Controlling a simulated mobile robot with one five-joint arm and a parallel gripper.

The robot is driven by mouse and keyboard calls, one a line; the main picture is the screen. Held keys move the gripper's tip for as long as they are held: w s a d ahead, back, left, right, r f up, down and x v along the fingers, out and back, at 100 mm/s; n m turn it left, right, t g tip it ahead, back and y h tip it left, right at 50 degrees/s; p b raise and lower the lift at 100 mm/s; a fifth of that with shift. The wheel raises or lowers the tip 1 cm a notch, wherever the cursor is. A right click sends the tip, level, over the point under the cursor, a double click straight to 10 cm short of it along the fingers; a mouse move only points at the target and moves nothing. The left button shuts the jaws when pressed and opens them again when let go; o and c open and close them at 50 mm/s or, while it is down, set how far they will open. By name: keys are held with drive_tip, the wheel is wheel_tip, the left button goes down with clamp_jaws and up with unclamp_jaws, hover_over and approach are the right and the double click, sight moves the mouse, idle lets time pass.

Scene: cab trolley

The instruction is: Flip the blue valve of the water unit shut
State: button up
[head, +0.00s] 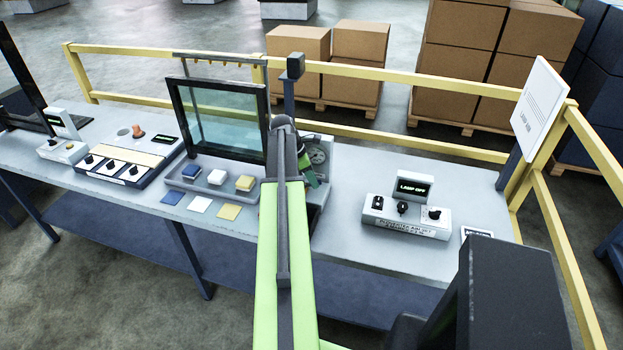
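My green and dark arm reaches forward over the table and covers most of a grey unit (321,196) with a round gauge (318,154) at its upper right. This seems to be the water unit. I cannot see a blue valve on it; my arm hides its left and middle. My gripper (309,176) is at the arm's far end, in front of the unit below the gauge. It is small and partly hidden, so I cannot tell whether its fingers are open or touch anything.
Left of the arm stand a dark-framed glass screen (222,118), a tray with coloured blocks (209,187) and a control panel (129,165). On the right is a lamp box with knobs (405,215). A yellow railing (420,82) runs behind. The table between arm and lamp box is clear.

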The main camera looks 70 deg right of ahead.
drive_tip(key=shift+o, duration=0.2)
drive_tip(key=p+v, duration=1.6)
drive_tip(key=v, duration=0.1)
drive_tip(key=shift+r, duration=0.3)
drive_tip(key=shift+w+f, duration=0.1)
